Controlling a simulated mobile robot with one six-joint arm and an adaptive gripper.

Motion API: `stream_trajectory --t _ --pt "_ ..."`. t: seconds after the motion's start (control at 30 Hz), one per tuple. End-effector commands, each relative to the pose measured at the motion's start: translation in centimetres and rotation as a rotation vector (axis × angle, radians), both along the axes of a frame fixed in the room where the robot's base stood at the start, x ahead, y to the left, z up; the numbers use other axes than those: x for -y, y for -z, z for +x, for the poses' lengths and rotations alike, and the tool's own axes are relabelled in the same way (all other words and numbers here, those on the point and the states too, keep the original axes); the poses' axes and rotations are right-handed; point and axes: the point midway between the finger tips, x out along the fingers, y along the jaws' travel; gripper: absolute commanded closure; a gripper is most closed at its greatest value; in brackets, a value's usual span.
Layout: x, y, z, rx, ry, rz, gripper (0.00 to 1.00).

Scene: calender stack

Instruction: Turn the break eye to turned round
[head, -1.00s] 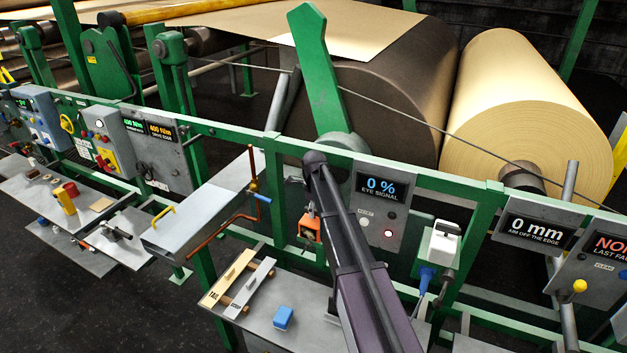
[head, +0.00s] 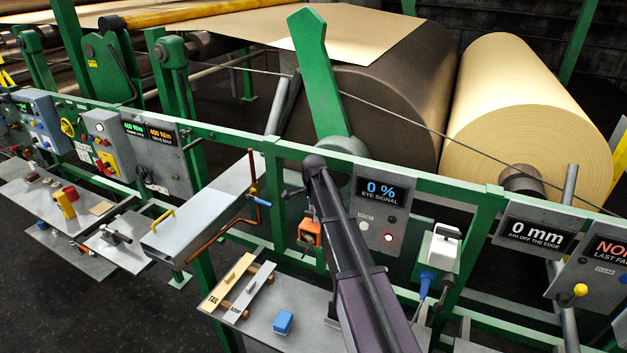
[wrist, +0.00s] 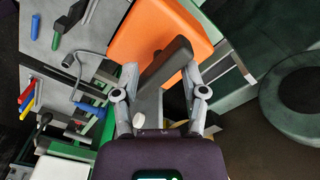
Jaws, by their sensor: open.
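The break eye appears to be the orange block (head: 309,232) on the green frame, left of the eye signal panel (head: 381,204), which reads 0 % with a red light lit. In the wrist view the orange block (wrist: 150,32) is close ahead, with a dark grey bar (wrist: 166,62) slanting across its front. My gripper (wrist: 160,78) is open, its two fingers on either side of the bar's lower part. I cannot tell whether either finger touches it. In the head view my arm hides most of the gripper.
A lower shelf (head: 255,325) holds a blue block (head: 283,321) and two labelled bars. A brown bent pipe (head: 225,232) stands left of the block. A white box with a blue plug (head: 426,279) is to the right. A green rail (head: 420,178) runs above.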

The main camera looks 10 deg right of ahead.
Motion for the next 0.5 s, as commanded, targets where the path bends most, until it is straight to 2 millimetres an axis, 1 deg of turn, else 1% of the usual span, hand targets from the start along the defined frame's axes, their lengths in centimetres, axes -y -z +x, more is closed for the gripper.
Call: stream_trajectory --t 0.5 --pt "0.04 0.0 0.02 0.0 -0.339 -0.001 0.44"
